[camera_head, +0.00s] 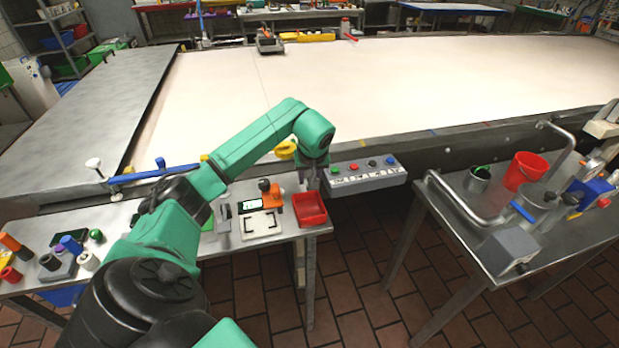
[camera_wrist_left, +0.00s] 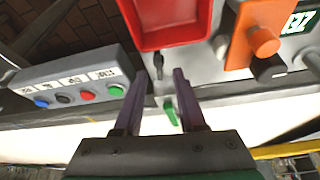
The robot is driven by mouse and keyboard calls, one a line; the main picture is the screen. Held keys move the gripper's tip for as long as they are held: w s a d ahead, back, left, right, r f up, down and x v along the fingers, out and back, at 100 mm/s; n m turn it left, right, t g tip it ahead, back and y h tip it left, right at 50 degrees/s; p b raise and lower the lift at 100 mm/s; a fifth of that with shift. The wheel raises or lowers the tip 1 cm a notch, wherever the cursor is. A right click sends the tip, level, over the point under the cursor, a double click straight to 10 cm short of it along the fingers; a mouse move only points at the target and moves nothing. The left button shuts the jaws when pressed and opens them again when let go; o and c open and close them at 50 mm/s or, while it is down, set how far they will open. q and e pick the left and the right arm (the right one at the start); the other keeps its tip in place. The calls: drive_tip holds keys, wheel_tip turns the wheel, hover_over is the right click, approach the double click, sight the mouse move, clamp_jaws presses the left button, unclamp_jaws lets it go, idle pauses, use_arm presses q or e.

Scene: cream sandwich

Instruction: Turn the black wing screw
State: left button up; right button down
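My left gripper (camera_head: 313,181) points down just behind the red bin (camera_head: 309,210) at the right end of the near bench. In the left wrist view the gripper (camera_wrist_left: 160,74) has its two purple fingers apart with a clear gap. A small, narrow black piece (camera_wrist_left: 158,66), which looks like the black wing screw, shows between the fingertips. I cannot tell how far below the fingertips it is, and no contact shows. A small green piece (camera_wrist_left: 172,114) also shows between the fingers. The wing screw is hidden in the head view. My right gripper is not in view.
A grey box with several coloured buttons (camera_head: 364,177) is right of the gripper. An orange block (camera_head: 273,200) with a dark knob stands left of the red bin. A blue-handled bar (camera_head: 152,174) lies along the conveyor's near edge. The pale conveyor top (camera_head: 390,85) is mostly clear.

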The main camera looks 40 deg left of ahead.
use_arm(q)
drive_tip(key=shift+x, duration=1.15)
drive_tip(key=shift+d, duration=0.1)
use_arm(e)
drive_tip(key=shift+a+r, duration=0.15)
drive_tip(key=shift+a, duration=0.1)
use_arm(q)
clamp_jaws()
drive_tip(key=shift+a+f+m+t+b, duration=0.15)
drive_tip(key=shift+m+b, duration=0.2)
drive_tip(key=shift+m, duration=0.2)
drive_tip(key=shift+a+m+t+b, duration=0.15)
drive_tip(key=shift+m+b, duration=0.15)
drive_tip(key=shift+m, duration=0.25)
drive_tip(key=shift+s+m+h+b, duration=0.1)
drive_tip(key=shift+m+h+b, duration=0.3)
drive_tip(key=shift+m, duration=0.3)
drive_tip(key=shift+d+m+t, duration=0.1)
drive_tip(key=shift+m+t, duration=0.2)
drive_tip(key=shift+m, duration=0.2)
unclamp_jaws()
drive_tip(key=shift+r, duration=0.2)
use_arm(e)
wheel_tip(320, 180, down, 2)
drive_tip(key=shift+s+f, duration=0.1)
